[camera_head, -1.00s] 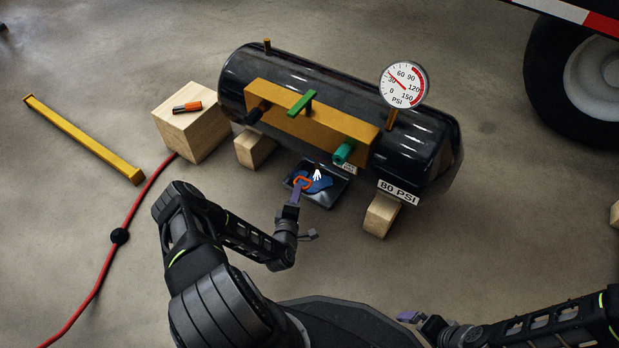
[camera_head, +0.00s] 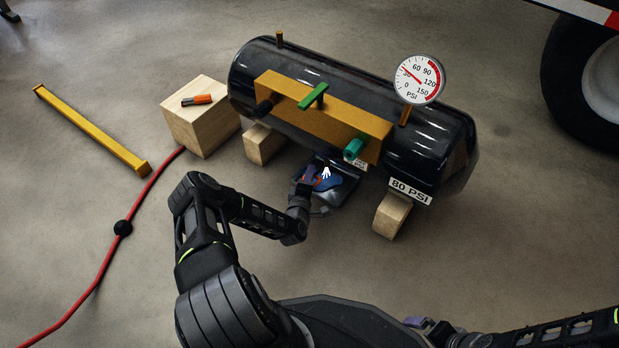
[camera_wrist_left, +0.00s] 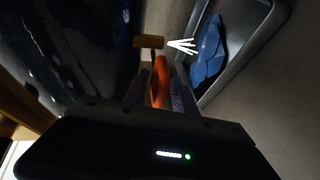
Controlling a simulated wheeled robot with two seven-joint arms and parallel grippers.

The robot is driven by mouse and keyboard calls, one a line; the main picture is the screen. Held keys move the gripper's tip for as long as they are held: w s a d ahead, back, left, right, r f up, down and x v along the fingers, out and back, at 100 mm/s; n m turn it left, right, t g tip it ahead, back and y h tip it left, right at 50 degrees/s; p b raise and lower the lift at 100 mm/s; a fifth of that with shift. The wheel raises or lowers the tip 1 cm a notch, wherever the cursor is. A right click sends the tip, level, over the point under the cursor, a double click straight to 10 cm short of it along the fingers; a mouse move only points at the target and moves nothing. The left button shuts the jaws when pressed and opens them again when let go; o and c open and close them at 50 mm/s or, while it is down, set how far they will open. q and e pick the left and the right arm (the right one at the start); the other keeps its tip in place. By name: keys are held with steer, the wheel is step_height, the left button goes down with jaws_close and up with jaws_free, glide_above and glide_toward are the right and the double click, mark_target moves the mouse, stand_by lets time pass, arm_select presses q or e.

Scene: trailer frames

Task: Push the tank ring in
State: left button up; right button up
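The black tank (camera_head: 250,75) lies across the wooden blocks, with a gauge and an "80 PSI" label. The orange tank ring (camera_head: 309,179) is below its front edge, above the tray, partly hidden by my gripper. In the left wrist view the ring (camera_wrist_left: 160,82) hangs on a thin dark stem from a brass fitting (camera_wrist_left: 150,42). White streaks fan out beside that fitting. My left gripper (camera_head: 304,178) is under the tank edge; its purple fingers (camera_wrist_left: 160,92) are close on both sides of the ring and seem shut on it. My right gripper (camera_head: 414,322) is low, its fingers mostly hidden.
A wooden block (camera_head: 203,127) with an orange tool, a yellow bar (camera_head: 90,130) and a red hose (camera_head: 103,262) are left. A wheel (camera_head: 600,80) stands at the upper right.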

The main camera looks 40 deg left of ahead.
arm_select(q)
jaws_close()
steer(key=shift+s+f, duration=0.1)
